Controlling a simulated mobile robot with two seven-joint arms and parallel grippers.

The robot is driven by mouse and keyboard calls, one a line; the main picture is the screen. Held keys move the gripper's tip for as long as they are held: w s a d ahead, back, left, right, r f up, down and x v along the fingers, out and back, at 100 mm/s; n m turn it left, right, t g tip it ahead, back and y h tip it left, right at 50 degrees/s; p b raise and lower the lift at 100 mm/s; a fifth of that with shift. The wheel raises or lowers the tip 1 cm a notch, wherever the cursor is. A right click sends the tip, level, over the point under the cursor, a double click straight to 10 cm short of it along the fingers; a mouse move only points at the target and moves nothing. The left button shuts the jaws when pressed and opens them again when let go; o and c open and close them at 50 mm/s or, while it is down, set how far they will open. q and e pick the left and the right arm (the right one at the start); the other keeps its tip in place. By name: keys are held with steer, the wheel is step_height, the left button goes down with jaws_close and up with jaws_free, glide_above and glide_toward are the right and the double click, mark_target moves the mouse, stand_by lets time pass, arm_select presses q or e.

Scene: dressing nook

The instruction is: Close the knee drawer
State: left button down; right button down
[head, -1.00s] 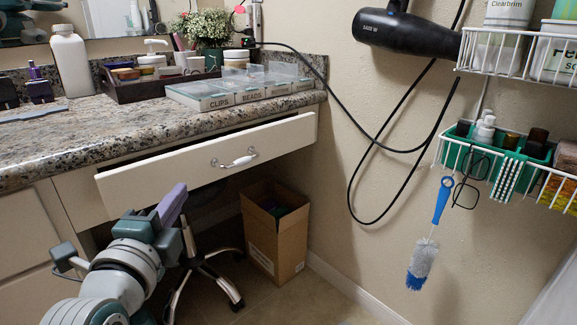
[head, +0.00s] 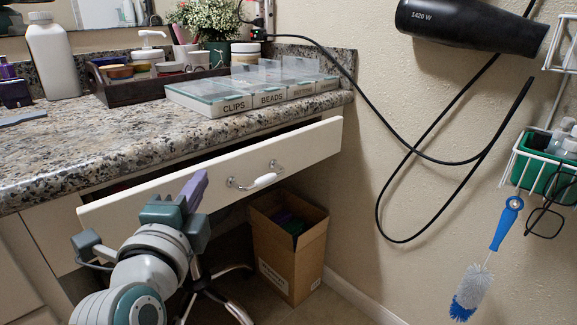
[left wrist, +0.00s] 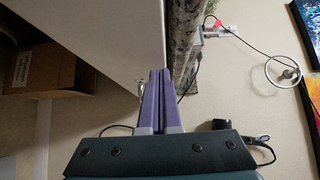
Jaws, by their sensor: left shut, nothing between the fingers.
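The knee drawer (head: 308,150) is under the granite counter in the head view. It stands partly open, with a dark gap behind the top of its white front. Its handle (head: 256,180) is metal with a white grip. My left gripper (head: 198,180) is shut and empty, its purple fingers up in front of the drawer front, left of the handle. I cannot tell whether they touch it. In the left wrist view the closed fingertips (left wrist: 160,74) show beside a pale panel, probably the drawer front. My right gripper is not in view.
The counter (head: 150,145) holds a tray (head: 125,92), a white bottle (head: 52,60) and clear-lidded organizer boxes (head: 250,100). Below the drawer are a cardboard box (head: 290,250) and a wheeled chair base. A hair dryer (head: 470,28) and its looping cord hang on the right wall.

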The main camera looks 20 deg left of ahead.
mark_target(178, 182)
arm_select(q)
steer(key=a, duration=0.1)
steer(key=w+a, duration=0.1)
steer(key=a, duration=0.2)
steer(key=shift+w+a+b, duration=0.2)
steer(key=shift+w+b, duration=0.1)
steer(key=shift+w, duration=0.05)
steer(key=shift+d+f, duration=0.1)
steer(key=shift+s, duration=0.1)
